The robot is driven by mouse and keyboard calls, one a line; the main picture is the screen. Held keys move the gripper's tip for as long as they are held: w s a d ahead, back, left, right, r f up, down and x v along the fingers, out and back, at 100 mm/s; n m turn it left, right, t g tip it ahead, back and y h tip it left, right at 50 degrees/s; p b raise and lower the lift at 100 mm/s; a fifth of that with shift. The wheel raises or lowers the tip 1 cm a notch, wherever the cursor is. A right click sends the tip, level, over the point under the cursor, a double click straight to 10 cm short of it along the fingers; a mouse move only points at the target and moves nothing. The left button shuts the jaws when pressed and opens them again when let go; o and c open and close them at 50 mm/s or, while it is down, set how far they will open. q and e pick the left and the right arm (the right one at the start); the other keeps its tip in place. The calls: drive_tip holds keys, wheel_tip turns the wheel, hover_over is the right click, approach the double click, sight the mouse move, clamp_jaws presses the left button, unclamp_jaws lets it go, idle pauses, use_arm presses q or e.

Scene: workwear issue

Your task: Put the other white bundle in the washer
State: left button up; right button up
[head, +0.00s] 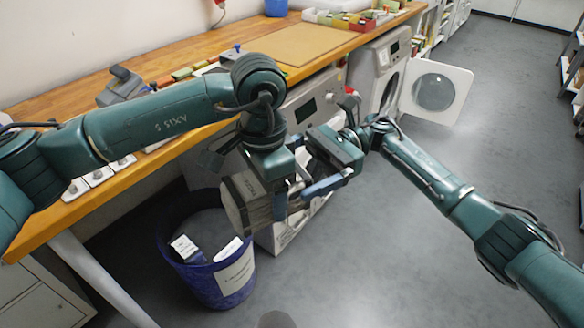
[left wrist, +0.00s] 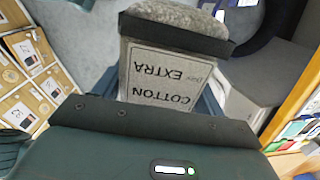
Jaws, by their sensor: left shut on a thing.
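My left gripper (head: 276,200) is shut on a grey, rough-textured bundle (head: 243,203) with a pale label. In the left wrist view the bundle (left wrist: 172,78) shows the words "COTTON EXTRA" upside down. It is held in the air just above and beside the blue bin. My right gripper (head: 300,168) is close by to the right, with its fingers apart; whether it touches the bundle I cannot tell. A white washer (head: 382,65) under the worktop has its round door (head: 435,92) swung open. Another white machine (head: 312,100) stands nearer, partly hidden by my arms.
The blue bin (head: 212,290) stands on the floor with dark contents and white labels inside. The wooden worktop (head: 150,70) carries a tool, small boxes and a tan board (head: 303,44). The open door juts into the aisle. The grey floor (head: 400,260) to the right is clear.

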drive_tip(key=shift+s+a, duration=0.25)
drive_tip(key=shift+a, duration=0.2)
drive_tip(key=c, duration=1.2)
use_arm(q)
drive_tip(key=o, duration=1.2)
use_arm(e)
drive_tip(key=shift+c, duration=1.2)
use_arm(q)
drive_tip(key=shift+o, duration=0.2)
drive_tip(key=shift+r, duration=0.1)
